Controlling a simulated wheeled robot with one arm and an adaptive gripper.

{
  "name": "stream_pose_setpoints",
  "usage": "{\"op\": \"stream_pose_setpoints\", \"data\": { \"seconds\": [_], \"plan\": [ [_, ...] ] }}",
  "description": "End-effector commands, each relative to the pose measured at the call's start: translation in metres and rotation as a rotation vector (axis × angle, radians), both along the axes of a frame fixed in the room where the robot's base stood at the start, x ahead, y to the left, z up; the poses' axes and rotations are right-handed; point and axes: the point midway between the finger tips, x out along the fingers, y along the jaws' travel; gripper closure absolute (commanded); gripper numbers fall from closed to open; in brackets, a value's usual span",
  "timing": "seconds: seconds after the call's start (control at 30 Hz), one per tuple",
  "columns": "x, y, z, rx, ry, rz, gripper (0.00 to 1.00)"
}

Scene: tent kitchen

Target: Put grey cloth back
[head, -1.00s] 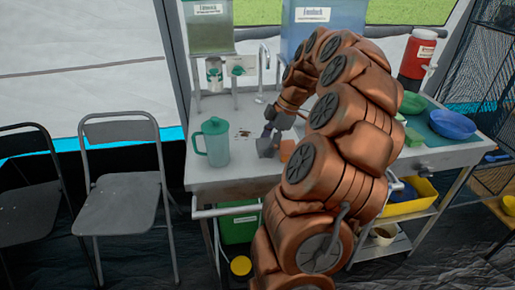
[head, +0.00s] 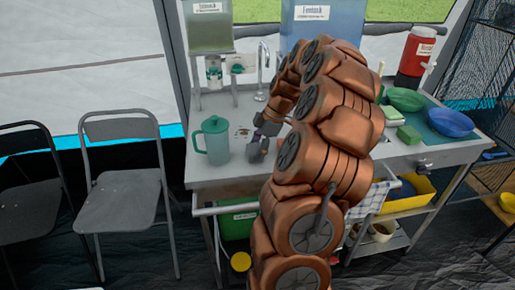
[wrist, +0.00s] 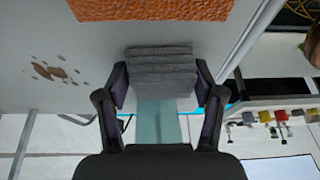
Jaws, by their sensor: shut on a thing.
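The grey cloth (wrist: 160,72), a folded stack of layers, sits between the two fingers of my gripper (wrist: 160,82) in the wrist view. The fingers are shut on its sides. In the head view my gripper (head: 262,138) is over the counter (head: 225,178), to the right of the teal pitcher (head: 212,141). The grey cloth there is small and hard to tell from the fingers. I cannot tell whether it touches the counter.
A brown stain (head: 242,132) marks the counter beside the gripper. An orange textured thing (wrist: 150,8) lies at the top of the wrist view. A checked towel (head: 375,197) hangs in front.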

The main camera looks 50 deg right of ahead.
Motion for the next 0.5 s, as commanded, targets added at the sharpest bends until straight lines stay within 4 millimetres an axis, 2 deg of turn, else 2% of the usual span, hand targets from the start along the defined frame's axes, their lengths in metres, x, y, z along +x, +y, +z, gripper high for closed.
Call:
{"op": "stream_pose_setpoints", "data": {
  "seconds": [0.17, 0.2, 0.4, 0.5],
  "plan": [
    [-0.0001, 0.0001, -0.0044, 0.0, 0.0, 0.0, 0.7],
    [-0.0001, 0.0, -0.0037, 0.0, 0.0, 0.0, 0.31],
    [-0.0002, 0.0001, -0.003, 0.0, 0.0, 0.0, 0.1],
    [-0.0002, 0.0001, -0.003, 0.0, 0.0, 0.0, 0.07]
  ]
}}
